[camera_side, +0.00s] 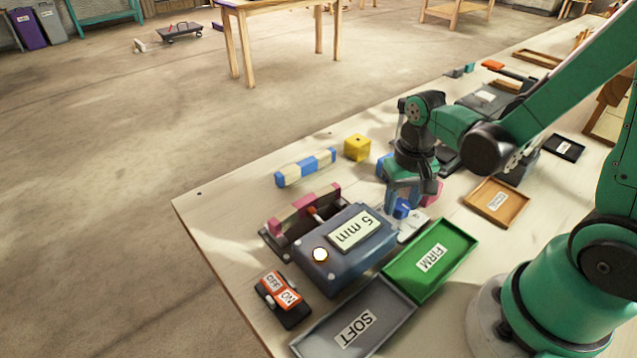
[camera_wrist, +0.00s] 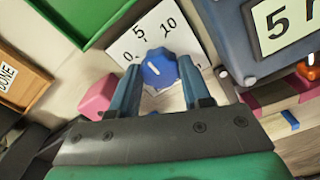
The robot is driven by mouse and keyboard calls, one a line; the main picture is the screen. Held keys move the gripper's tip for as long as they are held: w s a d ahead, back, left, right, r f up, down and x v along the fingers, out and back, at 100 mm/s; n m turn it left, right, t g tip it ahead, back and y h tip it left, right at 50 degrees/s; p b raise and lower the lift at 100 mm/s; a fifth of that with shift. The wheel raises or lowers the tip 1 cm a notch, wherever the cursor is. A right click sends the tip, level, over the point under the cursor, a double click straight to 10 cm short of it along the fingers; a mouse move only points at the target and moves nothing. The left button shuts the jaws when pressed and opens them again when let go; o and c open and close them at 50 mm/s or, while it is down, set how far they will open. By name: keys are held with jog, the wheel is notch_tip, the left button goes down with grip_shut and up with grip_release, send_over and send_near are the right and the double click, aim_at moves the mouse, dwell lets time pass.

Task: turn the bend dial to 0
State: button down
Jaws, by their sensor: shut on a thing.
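The bend dial is a blue knob (camera_wrist: 160,66) with a short white pointer mark, on a white scale plate (camera_wrist: 118,50) marked 0, 5 and 10; a further number at the right is partly hidden. The mark lies on the left of the knob, toward the 0 to 5 side; its exact reading is unclear. My gripper (camera_wrist: 163,86) is shut on the knob, one finger on each side. In the side view, my gripper (camera_side: 402,200) points down over the knob (camera_side: 403,210) and its plate (camera_side: 415,226). The blue-grey machine (camera_side: 335,270) beside it displays 5 mm.
A green FIRM tray (camera_side: 462,244) and a grey SOFT tray (camera_side: 392,318) lie in front. An orange on/off switch (camera_side: 284,292) is at the left. A yellow cube (camera_side: 357,148) and a blue-and-cream lath (camera_side: 306,167) lie behind. A pink block (camera_wrist: 98,97) is close to my gripper.

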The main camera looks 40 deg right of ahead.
aim_at(401, 204)
jog(key=n, duration=0.5)
jog(key=shift+n, duration=2.2)
jog(key=shift+c, duration=2)
grip_release()
jog(key=shift+r, duration=2.8)
